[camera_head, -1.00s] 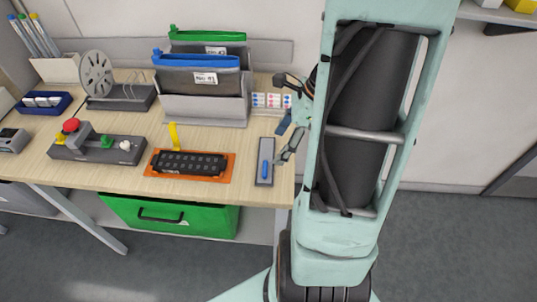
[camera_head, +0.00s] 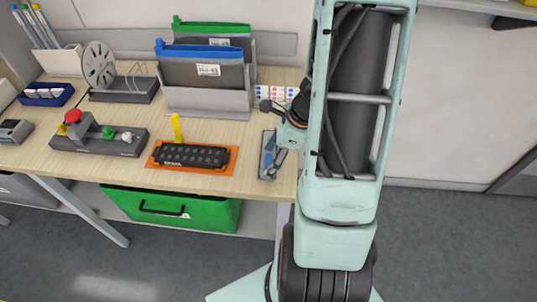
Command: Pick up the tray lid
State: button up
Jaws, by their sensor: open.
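A narrow grey flat piece (camera_head: 265,174) lies near the right front corner of the wooden table, with a blue raised bar on it. It may be the tray lid; I cannot tell for certain.
File holders (camera_head: 207,100) stand behind, left of the gripper. A small rack of coloured pieces (camera_head: 268,92) is close behind my wrist. A control box with a red button (camera_head: 100,138) sits at left. A green drawer (camera_head: 170,208) is below the table (camera_head: 105,175).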

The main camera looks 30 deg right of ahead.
jog(key=shift+c, duration=0.2)
jog(key=c, duration=1.2)
